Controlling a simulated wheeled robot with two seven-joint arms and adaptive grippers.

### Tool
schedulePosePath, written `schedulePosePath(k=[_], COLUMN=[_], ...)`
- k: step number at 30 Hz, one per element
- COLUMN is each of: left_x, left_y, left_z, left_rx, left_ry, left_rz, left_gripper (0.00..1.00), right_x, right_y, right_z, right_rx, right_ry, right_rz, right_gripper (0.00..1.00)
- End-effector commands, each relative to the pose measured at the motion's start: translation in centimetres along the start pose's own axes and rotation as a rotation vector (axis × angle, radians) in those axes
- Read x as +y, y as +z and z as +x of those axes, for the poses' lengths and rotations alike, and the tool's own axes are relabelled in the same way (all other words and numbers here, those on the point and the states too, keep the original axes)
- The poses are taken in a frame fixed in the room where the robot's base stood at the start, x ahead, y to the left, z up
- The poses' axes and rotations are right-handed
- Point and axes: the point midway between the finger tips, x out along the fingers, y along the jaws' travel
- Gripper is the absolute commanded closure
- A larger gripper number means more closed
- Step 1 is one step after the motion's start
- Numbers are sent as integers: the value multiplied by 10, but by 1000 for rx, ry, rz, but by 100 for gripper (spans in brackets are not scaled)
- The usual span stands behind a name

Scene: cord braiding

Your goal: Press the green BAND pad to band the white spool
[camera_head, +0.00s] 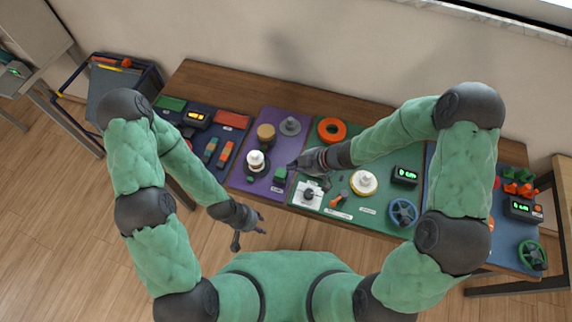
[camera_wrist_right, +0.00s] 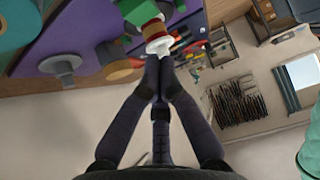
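The green BAND pad (camera_head: 280,175) is a small green block near the front right of the purple mat (camera_head: 245,185), with a white label in front. A green block also shows at the top of the right wrist view (camera_wrist_right: 137,10). The white spool (camera_head: 257,158) stands upright on a dark base left of the pad; a white-topped spool shows just beyond my fingertips in the wrist view (camera_wrist_right: 157,40). My right gripper (camera_head: 296,168) is shut and empty, just right of the pad; whether it touches is unclear. My left gripper (camera_head: 250,235) is open and empty, off the table's front.
A tan cylinder (camera_head: 266,133) and a grey spindle (camera_head: 290,125) stand behind the spool. The green mat on the right holds an orange ring (camera_head: 331,129), a white-and-yellow round part (camera_head: 363,182), a display (camera_head: 404,175) and a blue handwheel (camera_head: 403,211).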

Motion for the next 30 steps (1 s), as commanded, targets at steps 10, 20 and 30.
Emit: schedulePosePath(k=[10,20,30], left_x=[6,6,6], left_y=[1,1,1], left_z=[-18,-18,-18], left_rx=[0,0,0], left_ry=[0,0,0], left_rz=[0,0,0], left_gripper=[60,60,60], right_x=[1,0,0], right_y=[-1,0,0], right_z=[-46,-48,-48], right_rx=[0,0,0], right_ry=[1,-1,0], right_rz=[0,-1,-1], right_gripper=[100,100,100])
